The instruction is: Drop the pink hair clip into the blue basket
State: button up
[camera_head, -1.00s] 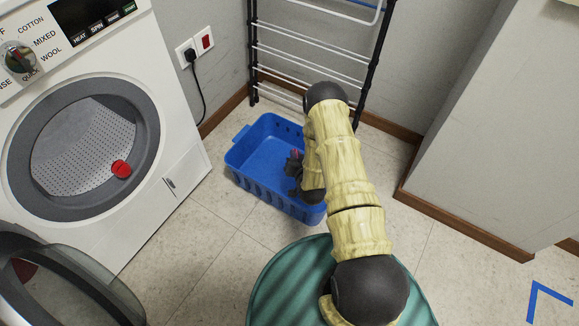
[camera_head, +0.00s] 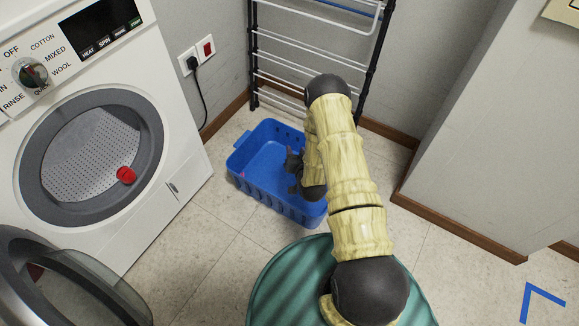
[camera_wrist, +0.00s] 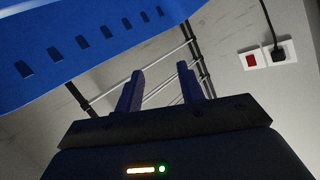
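The blue basket (camera_head: 285,205) stands on the floor between the washing machine and the drying rack. Its wall also shows in the wrist view (camera_wrist: 75,25). My gripper (camera_head: 292,160) is over the right part of the basket. In the wrist view my gripper (camera_wrist: 160,84) has its two fingers apart with nothing between them. A tiny pink spot, which looks like the pink hair clip (camera_head: 242,175), shows at the left front side of the basket. It is too small to tell whether it lies inside, against the wall or on the rim.
The washing machine (camera_head: 185,150) stands at the left with its round door (camera_head: 75,280) open and a red thing (camera_head: 126,175) in the drum opening. The drying rack (camera_head: 310,60) is behind the basket. A grey wall block (camera_head: 480,130) is at the right.

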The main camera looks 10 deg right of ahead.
notch_tip(320, 180, up, 5)
jog(key=shift+f+p, duration=0.2)
jog(key=shift+p, duration=0.7)
notch_tip(320, 180, up, 20)
jog(key=s+n+g+p, duration=0.2)
jog(key=g+p, duration=0.3)
jog(key=s+a+r+n+g+p, duration=0.2)
jog(key=s+r+g+p, duration=0.45)
jog(key=s+r, duration=1.5)
jog(key=w+p+v, duration=0.2)
jog(key=p+v, duration=0.9)
jog(key=p, duration=0.1)
jog(key=w+r+p+v, duration=0.1)
jog(key=w+p+v, duration=0.2)
jog(key=p+v, duration=0.9)
jog(key=w+p+v, duration=0.2)
jog(key=p+v, duration=0.9)
jog(key=p, duration=0.2)
jog(key=shift+w+r+p, duration=0.2)
jog(key=shift+r+p, duration=0.1)
jog(key=shift+r, duration=0.4)
